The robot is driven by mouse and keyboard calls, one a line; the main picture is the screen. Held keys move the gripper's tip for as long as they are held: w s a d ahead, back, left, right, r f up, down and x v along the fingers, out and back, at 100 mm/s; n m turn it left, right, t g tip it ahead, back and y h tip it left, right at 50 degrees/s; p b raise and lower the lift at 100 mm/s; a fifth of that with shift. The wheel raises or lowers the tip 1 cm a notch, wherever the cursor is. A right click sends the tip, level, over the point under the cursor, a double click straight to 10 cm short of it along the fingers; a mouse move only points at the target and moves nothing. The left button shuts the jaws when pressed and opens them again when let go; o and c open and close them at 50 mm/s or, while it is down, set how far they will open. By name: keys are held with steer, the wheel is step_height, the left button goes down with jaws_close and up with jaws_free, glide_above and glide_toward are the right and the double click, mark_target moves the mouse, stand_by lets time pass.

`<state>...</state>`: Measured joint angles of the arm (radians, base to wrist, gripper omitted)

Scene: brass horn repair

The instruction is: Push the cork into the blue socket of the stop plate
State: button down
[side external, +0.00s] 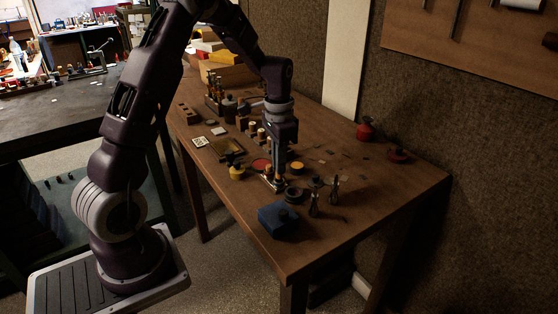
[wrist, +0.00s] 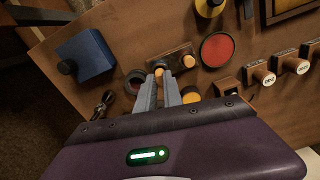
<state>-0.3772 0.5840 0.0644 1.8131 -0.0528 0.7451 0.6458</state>
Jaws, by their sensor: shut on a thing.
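My gripper (wrist: 161,77) is shut on a small tan cork (wrist: 159,72), of which only a bit shows between the fingertips. The stop plate (wrist: 174,56) is a dark bar lying on the table just beyond the fingertips in the wrist view. A round orange-tan piece (wrist: 188,61) sits at its right end. In the side view my gripper (side external: 279,184) points down at the plate (side external: 268,182), partly covering it. I cannot make out the blue socket, nor whether the cork touches the plate.
A blue box (wrist: 85,54) with a black knob and a dark round dish (wrist: 135,80) lie left of the fingers. A red disc (wrist: 217,49), a yellow disc (wrist: 191,95) and labelled corks (wrist: 263,75) lie right. Metal pieces (side external: 314,203) stand nearby. The table's near right is clear.

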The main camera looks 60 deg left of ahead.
steer(key=shift+f, duration=1.3)
steer(key=c, duration=1.1)
jaws_free()
steer(key=shift+r, duration=0.1)
steer(key=shift+r, duration=3.45)
steer(key=s+d+r+n+t, duration=0.1)
steer(key=s+d+r+t, duration=0.2)
steer(key=s+d+r, duration=0.85)
steer(key=s+d+t, duration=0.1)
steer(key=s, duration=0.3)
steer(key=s+d, duration=0.2)
steer(key=s, duration=0.2)
steer(key=s+d+r+n+t, duration=0.1)
steer(key=s+d, duration=0.1)
steer(key=s, duration=0.2)
steer(key=shift+t, duration=0.3)
